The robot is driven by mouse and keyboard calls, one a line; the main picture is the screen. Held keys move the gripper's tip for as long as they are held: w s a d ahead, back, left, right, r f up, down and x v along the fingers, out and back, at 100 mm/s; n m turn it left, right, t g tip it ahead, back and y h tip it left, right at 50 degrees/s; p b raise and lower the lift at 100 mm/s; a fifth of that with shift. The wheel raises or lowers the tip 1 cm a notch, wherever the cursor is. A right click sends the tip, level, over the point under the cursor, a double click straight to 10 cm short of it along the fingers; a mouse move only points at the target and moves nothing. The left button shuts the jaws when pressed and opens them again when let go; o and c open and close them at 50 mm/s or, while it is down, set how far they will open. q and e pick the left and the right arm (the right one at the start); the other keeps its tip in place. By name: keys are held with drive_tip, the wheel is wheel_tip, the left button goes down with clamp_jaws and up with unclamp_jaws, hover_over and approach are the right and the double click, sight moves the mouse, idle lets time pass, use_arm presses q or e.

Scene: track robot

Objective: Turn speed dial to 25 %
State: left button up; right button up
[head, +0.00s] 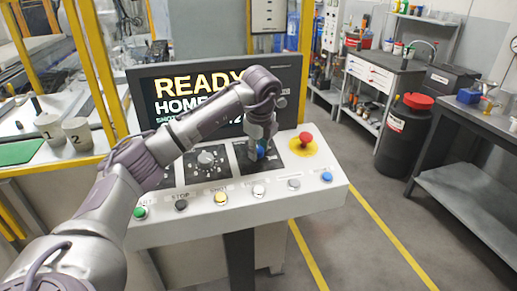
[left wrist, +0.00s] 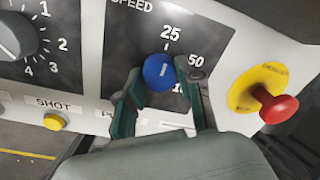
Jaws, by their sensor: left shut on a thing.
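The speed dial is a blue knob (left wrist: 158,72) with a short white mark, on a black panel (left wrist: 115,52) lettered SPEED. The label 25 is above the knob, 50 is to its right, and a third number at lower right is partly hidden by a finger. Which label the mark points at is hard to tell. My left gripper (left wrist: 162,84) has its two green fingers shut on the knob, one on each side. In the head view my left gripper (head: 258,146) reaches down onto the blue dial, mostly covering it. My right gripper is not in view.
A red emergency button (left wrist: 278,108) on a yellow disc stands close right of the dial. Another dial (head: 206,158), numbered, is to the left. A row of push buttons, including a yellow one (head: 221,198), lines the front. The screen (head: 285,75) stands behind, reading READY.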

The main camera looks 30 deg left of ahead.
use_arm(q)
drive_tip(key=shift+r, duration=0.15)
drive_tip(key=o, duration=1.2)
drive_tip(key=shift+c, duration=0.2)
drive_tip(key=v, duration=1.2)
